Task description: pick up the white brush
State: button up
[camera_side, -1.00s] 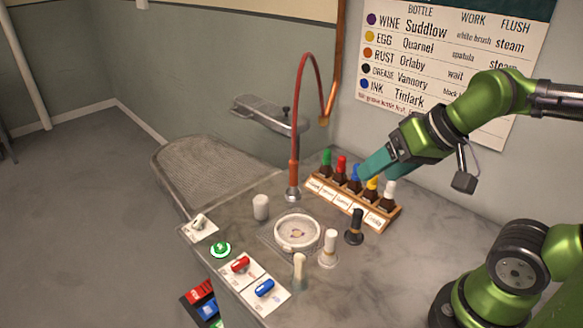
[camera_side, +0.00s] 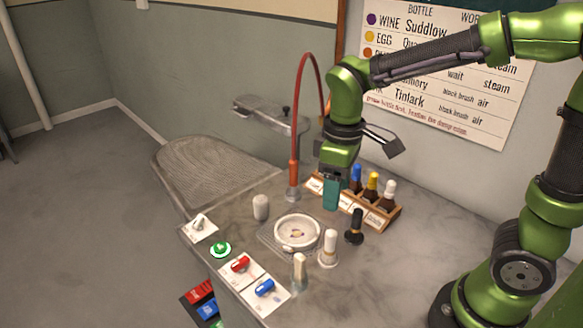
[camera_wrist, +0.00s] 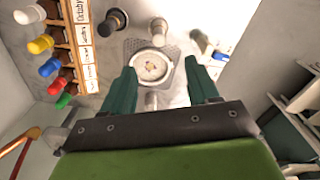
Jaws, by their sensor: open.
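The white brush (camera_side: 329,249) stands upright on the marble counter, just right of the round dish. It also shows in the wrist view (camera_wrist: 158,32), beyond the dish. The black brush (camera_side: 355,228) stands close to its right. My gripper (camera_side: 331,200) points down in front of the bottle rack, apart from the white brush. In the wrist view my gripper (camera_wrist: 159,69) is open with nothing between its fingers; the dish shows beyond the fingertips.
The bottle rack (camera_side: 387,219) stands behind, partly hidden by my gripper. The round dish (camera_side: 281,232) is at the middle. A pale upright tool (camera_side: 299,272) stands at the front, a white cylinder (camera_side: 261,208) at the left. A red hose (camera_side: 298,95) arches behind. The right counter is clear.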

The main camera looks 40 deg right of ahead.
send_near(330, 245)
jog(key=shift+n, duration=0.4)
jog(key=f, duration=0.4)
jog(key=d+f, duration=0.1)
jog(key=f, duration=0.1)
jog(key=shift+w+f, duration=0.15)
jog(key=shift+w, duration=0.1)
jog(key=shift+w+a+f, duration=0.1)
jog(key=shift+f, duration=1.2)
jog(key=shift+w+f, duration=0.1)
jog(key=shift+f, duration=1.2)
grip_shut()
